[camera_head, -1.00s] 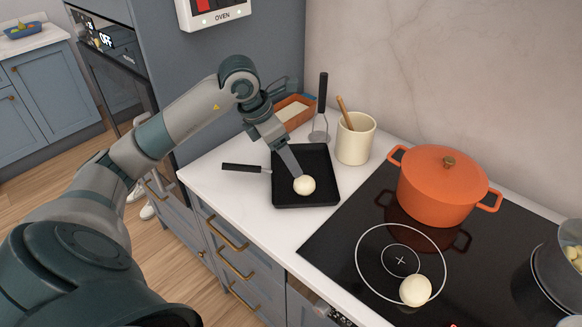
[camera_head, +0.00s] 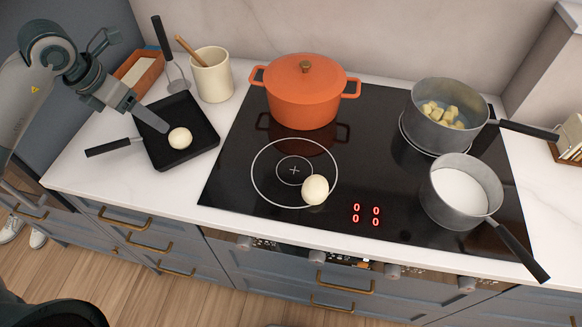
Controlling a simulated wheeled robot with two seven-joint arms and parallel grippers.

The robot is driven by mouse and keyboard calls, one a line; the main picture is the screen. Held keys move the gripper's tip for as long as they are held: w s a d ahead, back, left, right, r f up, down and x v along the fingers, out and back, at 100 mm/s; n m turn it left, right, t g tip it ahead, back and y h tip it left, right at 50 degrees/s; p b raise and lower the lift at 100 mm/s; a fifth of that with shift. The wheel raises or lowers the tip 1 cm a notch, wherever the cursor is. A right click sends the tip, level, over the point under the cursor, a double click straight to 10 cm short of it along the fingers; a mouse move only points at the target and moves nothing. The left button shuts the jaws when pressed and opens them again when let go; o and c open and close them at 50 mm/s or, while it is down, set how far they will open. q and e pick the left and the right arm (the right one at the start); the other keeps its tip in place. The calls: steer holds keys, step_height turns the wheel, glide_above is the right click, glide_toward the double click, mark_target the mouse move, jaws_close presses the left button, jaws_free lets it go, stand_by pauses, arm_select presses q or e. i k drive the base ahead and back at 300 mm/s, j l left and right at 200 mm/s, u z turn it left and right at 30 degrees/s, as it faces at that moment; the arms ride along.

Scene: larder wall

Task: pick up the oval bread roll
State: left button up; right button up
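One pale cream roll (camera_head: 180,138) lies in the black square pan (camera_head: 205,155) on the counter at left. A second pale roll (camera_head: 315,190), looking slightly oval, lies on the black hob at the lower right of the ringed cooking zone. My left gripper (camera_head: 163,129) reaches down over the pan from the upper left, its fingertips beside the roll in the pan. The fingers are seen edge-on, so their opening is hidden, and I cannot tell whether they touch the roll. My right gripper is out of view.
An orange lidded pot (camera_head: 303,92) stands at the back of the hob. At right are a grey pot with yellowish chunks (camera_head: 438,128) and a saucepan of white liquid (camera_head: 461,192). A cream utensil crock (camera_head: 212,75) stands behind the pan. The hob's front left is clear.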

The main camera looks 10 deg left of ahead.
mark_target(315, 188)
steer(key=l, duration=0.75)
steer(key=k+l, duration=0.1)
steer(key=l, duration=0.7)
